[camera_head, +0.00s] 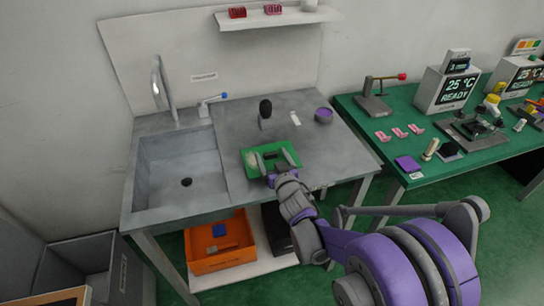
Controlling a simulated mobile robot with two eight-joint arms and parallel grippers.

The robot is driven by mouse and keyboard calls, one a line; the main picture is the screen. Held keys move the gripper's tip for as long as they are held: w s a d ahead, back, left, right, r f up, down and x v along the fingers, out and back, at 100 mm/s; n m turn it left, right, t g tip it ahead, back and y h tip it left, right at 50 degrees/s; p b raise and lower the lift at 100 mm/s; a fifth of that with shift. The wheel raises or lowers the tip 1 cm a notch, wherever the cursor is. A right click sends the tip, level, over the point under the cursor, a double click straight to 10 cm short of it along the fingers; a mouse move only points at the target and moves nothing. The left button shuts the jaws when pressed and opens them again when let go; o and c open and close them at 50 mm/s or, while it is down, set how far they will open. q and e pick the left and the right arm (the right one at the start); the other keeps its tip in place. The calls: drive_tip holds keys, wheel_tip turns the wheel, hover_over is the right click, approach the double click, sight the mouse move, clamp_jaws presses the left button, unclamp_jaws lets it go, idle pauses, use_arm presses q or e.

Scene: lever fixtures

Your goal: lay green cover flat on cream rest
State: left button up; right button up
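The green cover (268,148) is at the front middle of the grey worktop, right of the sink. It looks roughly flat, but its exact tilt is hard to tell. A small cream patch (251,159) shows at its left side; this may be the cream rest, mostly hidden. My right gripper (275,160) reaches in from the front right, with its two fingers spread apart over the green cover. Nothing shows between the fingers, and whether they touch the cover cannot be told. My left gripper is out of view.
Behind the cover stand a dark rounded object (265,109), a small white piece (295,118) and a purple bowl (323,115). A green bench (400,125) with devices stands right.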

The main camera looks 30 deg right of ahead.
drive_tip(key=shift+s, duration=0.1)
drive_tip(key=v, duration=1)
drive_tip(key=shift+s+a, duration=0.15)
drive_tip(key=shift+s, duration=0.2)
drive_tip(key=s+a+n+g+y+p, duration=0.2)
drive_tip(key=s+a+g+p, duration=0.6)
drive_tip(key=s, duration=0.9)
drive_tip(key=a+g+y, duration=0.1)
drive_tip(key=a+g, duration=0.1)
drive_tip(key=a, duration=0.2)
drive_tip(key=shift+n+y, duration=0.3)
drive_tip(key=shift+n, duration=0.1)
